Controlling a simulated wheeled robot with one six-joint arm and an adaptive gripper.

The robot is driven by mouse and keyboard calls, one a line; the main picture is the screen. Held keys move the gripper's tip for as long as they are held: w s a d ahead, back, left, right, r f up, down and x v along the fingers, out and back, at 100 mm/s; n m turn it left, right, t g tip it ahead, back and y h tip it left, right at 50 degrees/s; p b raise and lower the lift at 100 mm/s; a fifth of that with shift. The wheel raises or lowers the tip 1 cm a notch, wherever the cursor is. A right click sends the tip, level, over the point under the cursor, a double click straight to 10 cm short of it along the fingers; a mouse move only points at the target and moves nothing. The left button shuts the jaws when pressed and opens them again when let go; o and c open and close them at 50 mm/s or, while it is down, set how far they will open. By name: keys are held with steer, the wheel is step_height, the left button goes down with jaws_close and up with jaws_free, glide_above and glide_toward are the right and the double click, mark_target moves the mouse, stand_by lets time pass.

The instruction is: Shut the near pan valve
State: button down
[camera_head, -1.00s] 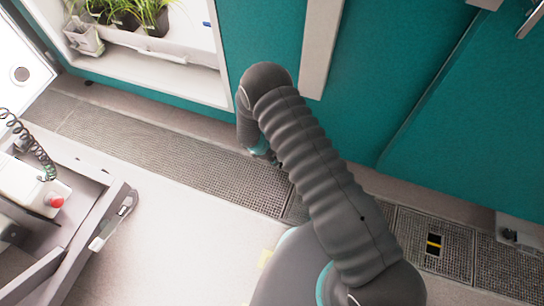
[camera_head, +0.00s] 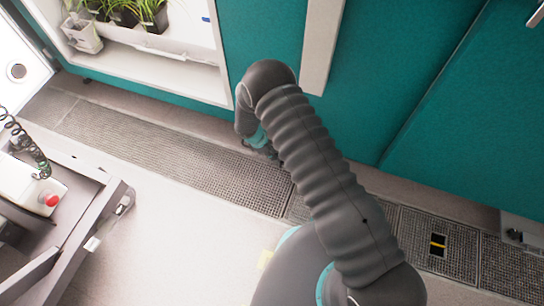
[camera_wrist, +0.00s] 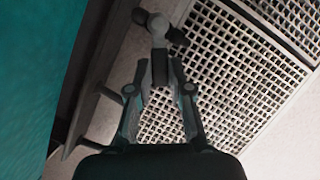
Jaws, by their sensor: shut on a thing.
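In the wrist view my gripper (camera_wrist: 161,80) is shut, its two fingers closed around a dark lever (camera_wrist: 159,64). This looks like the handle of the near pan valve, whose grey rounded body (camera_wrist: 157,28) shows just beyond the fingertips. The valve sits beside the floor grating, near the foot of the teal wall. In the head view my gripper (camera_head: 268,150) points down toward the grating; my arm and its wrist hide the valve there. The lever's exact angle is hard to tell.
Floor grating (camera_head: 170,160) runs along the teal wall (camera_head: 420,60). An opening with a yellow-marked part (camera_head: 438,245) lies to the right. A grey cart (camera_head: 85,225) stands at left. A plant shelf (camera_head: 150,65) is set in the wall. The pale floor (camera_head: 190,250) is clear.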

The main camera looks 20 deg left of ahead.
steer(key=m+b, duration=0.1)
steer(key=w+m+g+b, duration=0.1)
steer(key=w+m+b, duration=0.1)
steer(key=m+b, duration=0.1)
steer(key=shift+a+f+g, duration=0.2)
steer(key=shift+a+g, duration=0.1)
steer(key=shift+w+r+m+g+b, duration=0.2)
steer(key=shift+w+m+g+b, duration=0.2)
steer(key=shift+m+b, duration=0.65)
steer(key=c, duration=1.1)
jaws_free()
steer(key=shift+o, duration=0.2)
steer(key=shift+r, duration=0.1)
